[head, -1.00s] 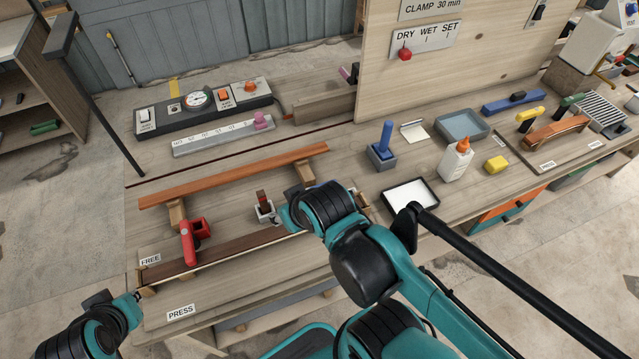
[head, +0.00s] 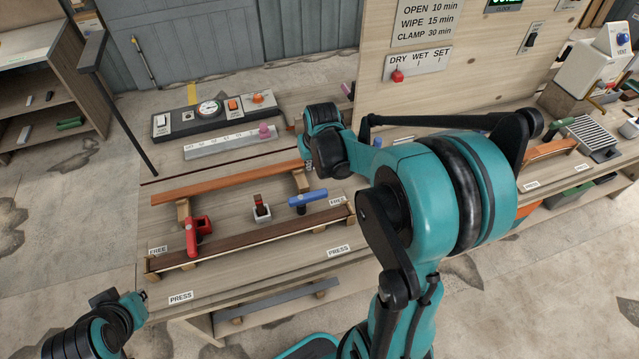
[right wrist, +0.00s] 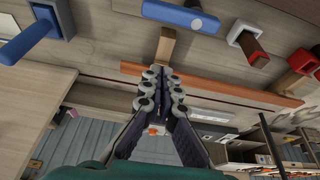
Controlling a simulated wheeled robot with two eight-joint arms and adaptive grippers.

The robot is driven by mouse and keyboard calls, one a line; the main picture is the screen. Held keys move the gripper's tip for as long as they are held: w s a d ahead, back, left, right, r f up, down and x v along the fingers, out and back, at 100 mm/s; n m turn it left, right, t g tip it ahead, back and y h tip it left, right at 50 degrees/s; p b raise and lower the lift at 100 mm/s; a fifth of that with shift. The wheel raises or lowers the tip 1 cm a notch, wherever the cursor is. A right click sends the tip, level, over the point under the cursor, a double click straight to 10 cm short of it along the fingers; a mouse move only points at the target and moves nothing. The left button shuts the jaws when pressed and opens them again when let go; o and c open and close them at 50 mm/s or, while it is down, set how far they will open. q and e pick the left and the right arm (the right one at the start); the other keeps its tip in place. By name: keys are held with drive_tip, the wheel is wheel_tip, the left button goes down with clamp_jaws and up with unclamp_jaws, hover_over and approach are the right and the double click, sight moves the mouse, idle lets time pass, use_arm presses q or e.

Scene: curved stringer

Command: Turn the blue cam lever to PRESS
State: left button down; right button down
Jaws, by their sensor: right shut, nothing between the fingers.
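The blue cam lever (head: 308,198) stands near the right end of the dark curved strip (head: 250,235). Its handle points right, toward the FREE label (head: 337,201); the PRESS label (head: 338,250) lies nearer the front edge. The lever also shows at the top of the right wrist view (right wrist: 180,15). My right gripper (right wrist: 160,75) is shut and empty, apart from the lever, over the orange-brown bar (right wrist: 215,85). In the head view its fingers are largely hidden by my wrist. My left gripper (head: 141,296) is at the front left corner, too small to read.
A red lever (head: 195,235) and a small clamp with a brown piece (head: 260,208) stand left of the blue lever. A control box with a gauge (head: 210,110) is at the back. The upright panel (head: 480,60) is behind my right arm.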

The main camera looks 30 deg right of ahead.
sight(308, 198)
drive_tip(key=shift+w+d+f, duration=0.15)
drive_tip(key=shift+d+f, duration=0.25)
drive_tip(key=shift+d, duration=0.1)
drive_tip(key=f+b, duration=0.1)
drive_tip(key=f, duration=0.2)
drive_tip(key=f+b, duration=0.1)
drive_tip(key=f, duration=0.2)
drive_tip(key=f+b, duration=0.1)
drive_tip(key=f, duration=0.2)
drive_tip(key=shift+s+a+f, duration=0.1)
drive_tip(key=shift+s+f, duration=0.05)
drive_tip(key=shift+s, duration=0.25)
drive_tip(key=shift+w, duration=0.1)
